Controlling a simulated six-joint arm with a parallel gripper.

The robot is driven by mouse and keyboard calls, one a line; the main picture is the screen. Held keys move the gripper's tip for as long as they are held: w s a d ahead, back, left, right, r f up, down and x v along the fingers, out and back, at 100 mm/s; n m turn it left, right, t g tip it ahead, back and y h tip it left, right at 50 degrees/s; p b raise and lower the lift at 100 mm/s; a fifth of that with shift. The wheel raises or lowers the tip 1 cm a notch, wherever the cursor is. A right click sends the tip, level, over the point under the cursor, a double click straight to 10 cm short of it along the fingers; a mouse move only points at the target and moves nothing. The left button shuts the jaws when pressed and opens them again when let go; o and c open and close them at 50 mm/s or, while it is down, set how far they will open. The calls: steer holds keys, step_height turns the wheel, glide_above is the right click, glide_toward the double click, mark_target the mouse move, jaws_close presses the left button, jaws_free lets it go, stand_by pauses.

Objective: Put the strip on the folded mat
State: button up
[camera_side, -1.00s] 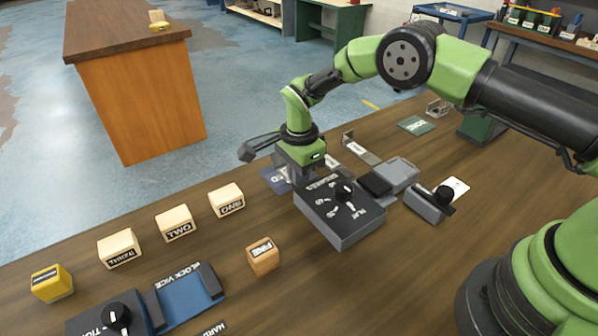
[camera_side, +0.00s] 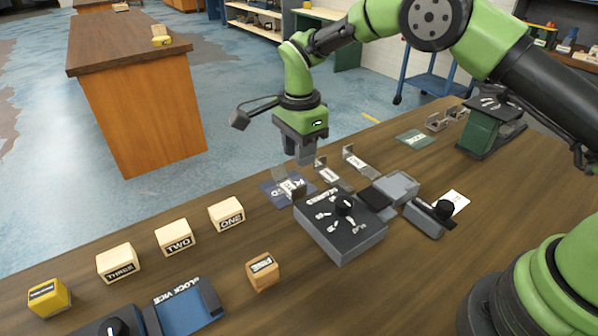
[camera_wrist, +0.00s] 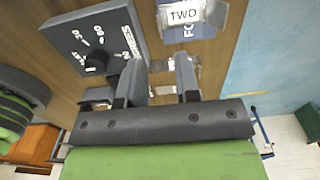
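A bent metal strip labelled TWO (camera_wrist: 184,15) lies on the dark blue mat (camera_wrist: 207,30), whose label begins "FO" in the wrist view. In the side view the strip (camera_side: 291,188) rests on the blue mat (camera_side: 271,190), left of the dial box. My gripper (camera_side: 305,160) is above and slightly right of the strip, clear of it. In the wrist view the two fingers of my gripper (camera_wrist: 163,75) are apart with nothing between them. The strip's far edge is cut off in the wrist view.
A dark dial box (camera_side: 340,226) stands close to the mat, with a grey vice (camera_side: 394,188) beside it. More strips (camera_side: 328,172) lie to the right. A green mat (camera_side: 415,139) is farther right. Wooden blocks (camera_side: 175,238) and a blue block vice (camera_side: 184,304) are at left.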

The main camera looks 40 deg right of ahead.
steer(key=shift+r, duration=1.45)
steer(key=s+d+r+n+t+y, duration=0.1)
steer(key=s+d+r+n+t, duration=0.1)
steer(key=s+r+n, duration=0.5)
steer(key=s+d+r+t, duration=0.2)
steer(key=s+r, duration=0.2)
steer(key=r, duration=0.7)
steer(key=s+d+n+t+y, duration=0.1)
steer(key=s+n, duration=0.6)
steer(key=s, duration=0.9)
steer(key=shift+s+d+t, duration=0.2)
steer(key=shift+d+t, duration=0.45)
steer(key=shift+t, duration=0.45)
